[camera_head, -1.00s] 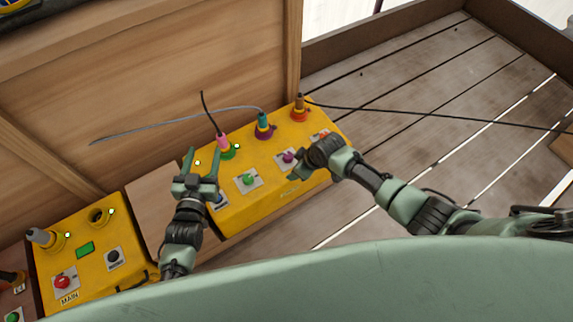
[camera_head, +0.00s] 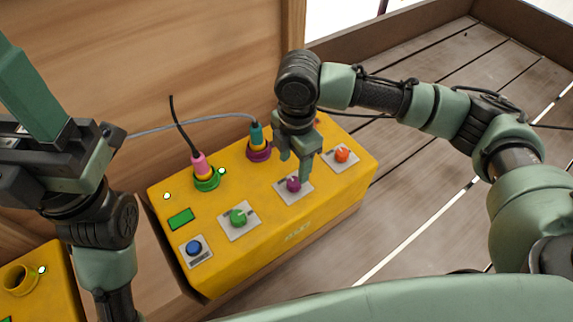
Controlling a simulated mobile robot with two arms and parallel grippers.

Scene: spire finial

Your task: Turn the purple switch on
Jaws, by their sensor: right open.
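The purple switch (camera_head: 293,184) is a round knob on a white plate on the top face of a yellow control box (camera_head: 272,217). It sits between a green knob (camera_head: 238,217) and an orange knob (camera_head: 342,154). My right gripper (camera_head: 297,168) points down just above the purple switch, with its fingers open and empty. One fingertip overlaps the knob's upper edge in the picture; I cannot tell whether they touch. My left gripper (camera_head: 32,85) is large at the upper left, away from the switch. Only one of its fingers shows, so its opening is unclear.
A blue button (camera_head: 194,248) and a green display (camera_head: 181,219) are on the box's left. Cabled pink (camera_head: 200,165) and teal (camera_head: 256,136) plugs stand along its back. A wooden wall (camera_head: 200,60) rises behind. Another yellow box (camera_head: 45,270) is lower left.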

